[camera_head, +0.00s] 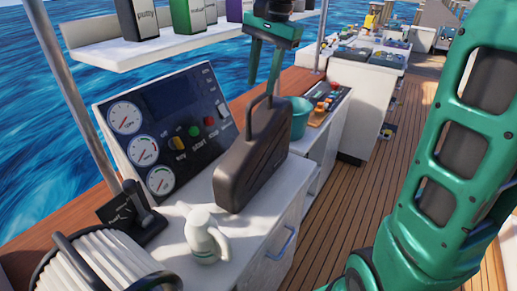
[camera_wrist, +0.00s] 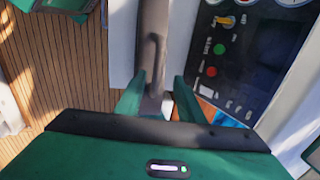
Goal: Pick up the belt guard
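The belt guard (camera_head: 252,160) is a dark brown, flat case-like piece with a loop handle on top. It stands upright on the white counter in front of the gauge panel. My green gripper (camera_head: 264,84) points down just above its handle, with the fingers apart. In the wrist view the dark guard (camera_wrist: 152,48) runs between the open fingers of my gripper (camera_wrist: 158,92). I see a gap beside the handle and cannot tell whether a finger touches it.
The gauge panel (camera_head: 165,125) stands close behind the guard. A white jug-like bottle (camera_head: 205,238) and a coiled white hose (camera_head: 105,264) are in front. A teal bucket (camera_head: 299,118) stands beyond the guard. A white shelf (camera_head: 150,48) with boxes overhangs the panel.

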